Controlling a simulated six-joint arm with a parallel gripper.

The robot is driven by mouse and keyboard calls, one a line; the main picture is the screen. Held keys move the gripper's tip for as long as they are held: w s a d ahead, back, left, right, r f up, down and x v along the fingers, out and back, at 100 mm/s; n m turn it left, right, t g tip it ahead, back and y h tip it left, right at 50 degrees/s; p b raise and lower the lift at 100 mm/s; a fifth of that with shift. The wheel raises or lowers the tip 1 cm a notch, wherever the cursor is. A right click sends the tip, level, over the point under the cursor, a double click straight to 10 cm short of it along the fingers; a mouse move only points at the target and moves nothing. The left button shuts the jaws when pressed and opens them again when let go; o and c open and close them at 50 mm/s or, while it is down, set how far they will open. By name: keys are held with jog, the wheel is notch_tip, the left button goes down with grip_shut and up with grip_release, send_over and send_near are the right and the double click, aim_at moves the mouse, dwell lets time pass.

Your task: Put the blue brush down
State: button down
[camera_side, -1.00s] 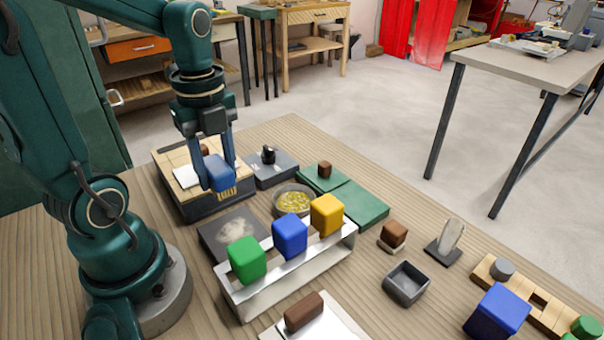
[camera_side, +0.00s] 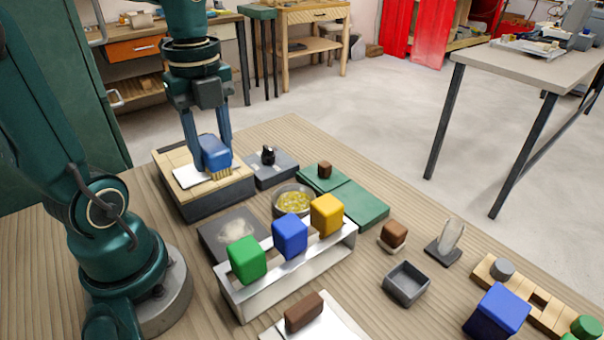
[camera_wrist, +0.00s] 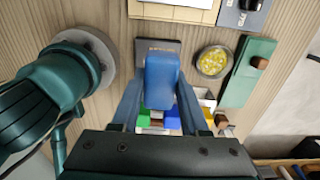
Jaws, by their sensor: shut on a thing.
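The blue brush (camera_side: 216,153) has a rounded blue block and short tan bristles pointing down. My gripper (camera_side: 211,158) is shut on it, one finger on each side. In the side view it shows over the slatted wooden tray (camera_side: 172,168), near a white sheet (camera_side: 190,177) on the tray. I cannot tell whether the bristles touch the tray or hang above it. In the wrist view the blue brush (camera_wrist: 161,80) sits between the fingers and hides part of the table below.
A white rack (camera_side: 300,273) holds green, blue and yellow blocks. A dark powdery slab (camera_side: 218,250), a dish of yellow bits (camera_side: 293,199), a black-knobbed plate (camera_side: 280,173) and a green mat (camera_side: 362,205) stand nearby. The table between the rack and the grey tray (camera_side: 407,283) is bare.

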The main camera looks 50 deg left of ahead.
jog(key=r, duration=0.2)
jog(key=shift+w+d+r, duration=0.15)
jog(key=shift+w+r, duration=0.2)
jog(key=w+d+r+m, duration=0.1)
jog(key=w+d+m, duration=0.3)
jog(key=w+d, duration=0.35)
jog(key=m, duration=0.5)
send_over(357, 282)
jog(key=f, duration=0.2)
notch_tip(357, 282, down, 16)
jog(key=shift+r, duration=0.15)
jog(key=c, duration=0.7)
grip_release()
